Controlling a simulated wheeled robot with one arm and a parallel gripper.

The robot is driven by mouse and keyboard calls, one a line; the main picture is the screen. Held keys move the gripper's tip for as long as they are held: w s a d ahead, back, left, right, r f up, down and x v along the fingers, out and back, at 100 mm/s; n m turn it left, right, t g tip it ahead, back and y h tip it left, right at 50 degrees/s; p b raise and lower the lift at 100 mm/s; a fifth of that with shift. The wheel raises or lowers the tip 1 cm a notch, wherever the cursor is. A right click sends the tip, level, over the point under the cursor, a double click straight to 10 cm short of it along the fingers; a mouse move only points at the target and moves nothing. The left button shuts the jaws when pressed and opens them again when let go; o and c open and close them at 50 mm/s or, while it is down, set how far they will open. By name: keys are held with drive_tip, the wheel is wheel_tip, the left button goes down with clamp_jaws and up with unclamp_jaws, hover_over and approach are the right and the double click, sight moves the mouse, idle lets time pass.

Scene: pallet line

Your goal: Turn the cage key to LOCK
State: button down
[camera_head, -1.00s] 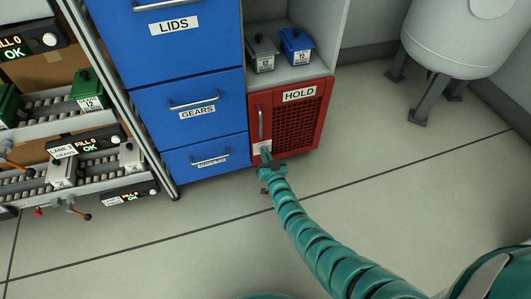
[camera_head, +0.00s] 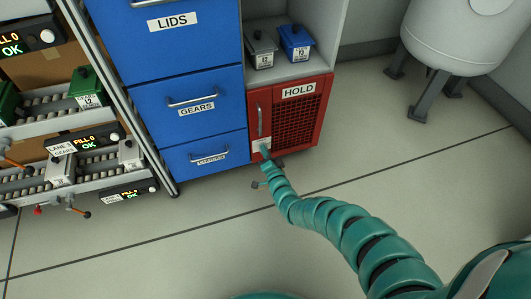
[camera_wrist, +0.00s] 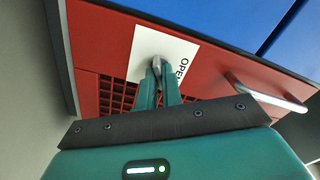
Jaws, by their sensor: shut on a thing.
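The red HOLD cage (camera_head: 286,134) stands on the floor under a grey shelf, with its door shut. A white key plate (camera_head: 261,144) is at its lower left; in the wrist view the plate (camera_wrist: 180,50) shows the word OPEN, turned on its side. No LOCK word shows; part of the plate is hidden behind my fingers. The grey cage key (camera_wrist: 157,63) stands out from the plate. My gripper (camera_wrist: 158,75) is shut on the key, with its fingertips close to the plate. In the head view my gripper (camera_head: 265,155) is small at the plate.
The cage door's handle (camera_head: 260,122) rises just above the plate. Blue drawers (camera_head: 205,146) stand close on the left. Grey and blue boxes (camera_head: 296,42) sit on the shelf above. A white tank (camera_head: 455,40) stands at right. The floor in front is clear.

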drive_tip(key=m+b, duration=0.1)
drive_tip(key=m, duration=0.5)
drive_tip(key=shift+f, duration=0.15)
idle(0.4)
drive_tip(key=c, duration=1.6)
unclamp_jaws()
drive_tip(key=shift+o, duration=0.2)
drive_tip(key=p+v, duration=0.7)
drive_tip(key=v, duration=1)
drive_tip(key=shift+s+p, duration=0.2)
drive_tip(key=shift+p, duration=0.15)
drive_tip(key=shift+d, duration=0.1)
